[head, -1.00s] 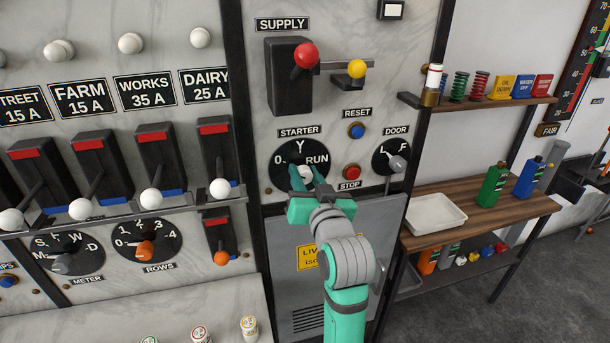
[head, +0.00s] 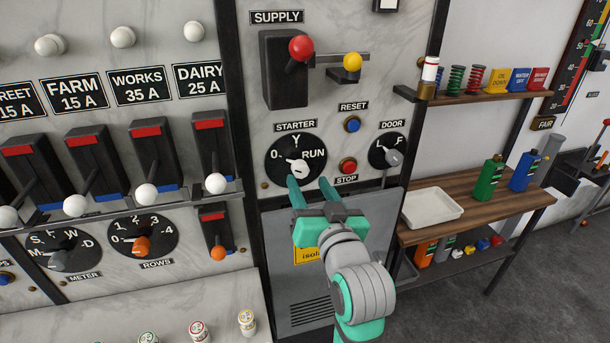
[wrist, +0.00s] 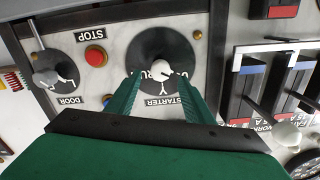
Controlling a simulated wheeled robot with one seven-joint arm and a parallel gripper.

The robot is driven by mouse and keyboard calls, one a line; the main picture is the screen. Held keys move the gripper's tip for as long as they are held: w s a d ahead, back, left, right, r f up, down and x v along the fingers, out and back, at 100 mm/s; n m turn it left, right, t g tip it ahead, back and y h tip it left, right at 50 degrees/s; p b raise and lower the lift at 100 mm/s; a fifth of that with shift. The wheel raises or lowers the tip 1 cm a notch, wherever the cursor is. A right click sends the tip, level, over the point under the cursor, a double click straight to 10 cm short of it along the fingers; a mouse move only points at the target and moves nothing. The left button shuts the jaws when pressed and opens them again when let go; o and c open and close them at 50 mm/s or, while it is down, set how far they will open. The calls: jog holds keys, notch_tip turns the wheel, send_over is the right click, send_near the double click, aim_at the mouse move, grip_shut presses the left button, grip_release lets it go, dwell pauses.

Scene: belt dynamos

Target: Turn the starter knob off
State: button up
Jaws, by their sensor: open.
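The starter knob (head: 299,170) is white and sits on a round black dial (head: 283,149) marked 0, Y and RUN. Its pointer is towards the left, on the 0 side. In the wrist view the knob (wrist: 160,71) shows between the fingertips, its pointer towards the right of that upside-down picture. My gripper (head: 309,181) is open and empty, its green fingers just below and in front of the dial in the head view. The fingers look apart from the knob. In the wrist view my gripper (wrist: 162,82) hides part of the dial's markings.
A red STOP button (head: 348,166), a blue RESET button (head: 352,124) and the DOOR knob (head: 392,156) are right of the dial. The SUPPLY lever (head: 301,48) is above. Breaker levers (head: 215,184) project at the left. A shelf with a white tray (head: 432,207) stands right.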

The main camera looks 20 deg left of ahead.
jog(key=shift+v, duration=1.95)
jog(key=shift+f, duration=0.1)
jog(key=s+d+f+m+h, duration=0.2)
jog(key=s+d+f, duration=0.15)
jog(key=f, duration=0.55)
jog(key=s+d+f+m+t+h, duration=0.1)
jog(key=s+d+f+m+h, duration=0.2)
jog(key=f, duration=0.7)
jog(key=s+d+f+m+h, duration=0.1)
jog(key=s+d+f+h, duration=0.2)
jog(key=f, duration=0.6)
jog(key=s+d+f+n+h, duration=0.1)
jog(key=s+d+f, duration=0.1)
jog(key=s, duration=1.1)
jog(key=s+d+f+n+h, duration=0.1)
jog(key=s+f, duration=0.4)
jog(key=s, duration=0.9)
jog(key=shift+d+f+g, duration=0.2)
jog(key=shift+d+g, duration=0.1)
jog(key=shift+d, duration=0.4)
jog(key=shift+s, duration=0.2)
